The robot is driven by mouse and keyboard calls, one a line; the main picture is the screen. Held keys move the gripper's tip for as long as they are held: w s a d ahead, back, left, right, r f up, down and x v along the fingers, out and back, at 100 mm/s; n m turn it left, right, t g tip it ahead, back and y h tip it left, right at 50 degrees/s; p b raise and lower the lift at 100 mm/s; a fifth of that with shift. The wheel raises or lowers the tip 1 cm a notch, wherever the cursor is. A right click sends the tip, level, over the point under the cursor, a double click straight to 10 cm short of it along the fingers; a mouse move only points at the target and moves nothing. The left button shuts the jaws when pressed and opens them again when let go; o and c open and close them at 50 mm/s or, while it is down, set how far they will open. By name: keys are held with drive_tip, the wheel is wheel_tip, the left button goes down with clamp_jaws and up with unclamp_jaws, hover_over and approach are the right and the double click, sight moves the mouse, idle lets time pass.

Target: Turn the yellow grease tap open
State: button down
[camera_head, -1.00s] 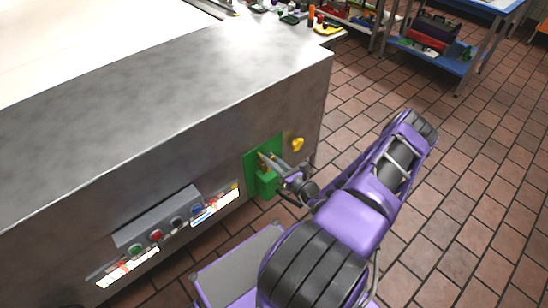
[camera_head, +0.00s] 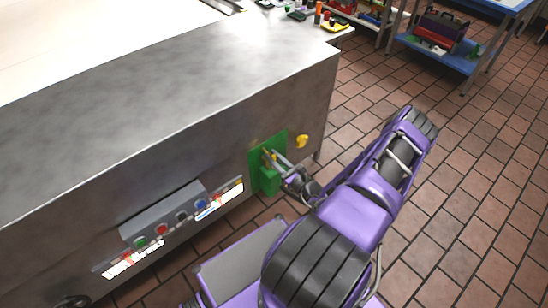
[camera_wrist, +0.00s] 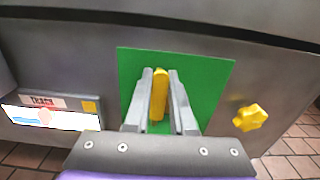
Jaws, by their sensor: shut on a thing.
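The yellow grease tap handle (camera_wrist: 158,96) stands in front of a green panel (camera_wrist: 205,78) on the steel unit's side. In the wrist view it looks nearly upright. My gripper (camera_wrist: 160,75) has one grey finger on each side of the handle and is shut on it. In the head view my gripper (camera_head: 274,158) is at the green panel (camera_head: 282,142), and the handle is mostly hidden by the fingers.
A yellow star-shaped knob (camera_wrist: 249,117) sits right of the panel; it also shows in the head view (camera_head: 302,141). A control box (camera_head: 165,213) with coloured buttons and labels is to the left. Tiled floor (camera_head: 470,200) is open to the right.

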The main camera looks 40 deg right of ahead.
drive_tip(key=c, duration=0.8)
unclamp_jaws()
drive_tip(key=shift+o, duration=0.2)
drive_tip(key=s+d, duration=0.1)
drive_tip(key=s, duration=1.6)
drive_tip(key=shift+s+d, duration=0.15)
drive_tip(key=shift+s, duration=0.1)
drive_tip(key=shift+y+b, duration=0.3)
